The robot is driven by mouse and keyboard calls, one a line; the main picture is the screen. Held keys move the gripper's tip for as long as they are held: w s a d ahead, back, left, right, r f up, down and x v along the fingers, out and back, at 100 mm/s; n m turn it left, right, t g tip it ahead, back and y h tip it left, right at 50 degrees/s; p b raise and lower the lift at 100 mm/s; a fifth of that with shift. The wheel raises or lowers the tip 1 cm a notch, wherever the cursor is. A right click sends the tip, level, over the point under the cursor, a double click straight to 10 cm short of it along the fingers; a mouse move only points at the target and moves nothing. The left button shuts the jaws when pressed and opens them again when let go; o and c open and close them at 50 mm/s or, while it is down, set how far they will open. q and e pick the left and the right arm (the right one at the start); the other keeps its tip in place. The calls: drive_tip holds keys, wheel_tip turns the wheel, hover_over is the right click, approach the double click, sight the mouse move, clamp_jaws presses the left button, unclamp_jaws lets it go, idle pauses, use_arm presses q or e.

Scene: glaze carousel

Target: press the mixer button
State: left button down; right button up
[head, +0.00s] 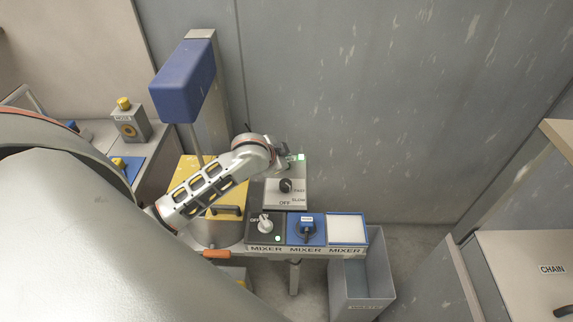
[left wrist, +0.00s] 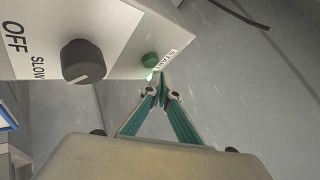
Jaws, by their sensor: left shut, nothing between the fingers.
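The grey mixer control box (head: 290,200) stands behind the front panel, with a black OFF/SLOW/FAST knob (head: 286,186) on its face. In the left wrist view the knob (left wrist: 83,61) is at the left. A green button (left wrist: 150,60) sits at the box's edge beside a START label (left wrist: 166,59). My left gripper (left wrist: 162,77) is shut and empty, its tips very close to the button and label; I cannot tell whether they touch. In the head view my left gripper (head: 287,156) is small, partly hidden by its wrist, beside a bright green spot (head: 301,157).
A grey bin (head: 376,287) stands at right. A blue mixer head (head: 184,80) rises behind my arm. A grey wall is behind.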

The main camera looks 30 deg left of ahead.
use_arm(q)
drive_tip(key=shift+r, duration=2.5)
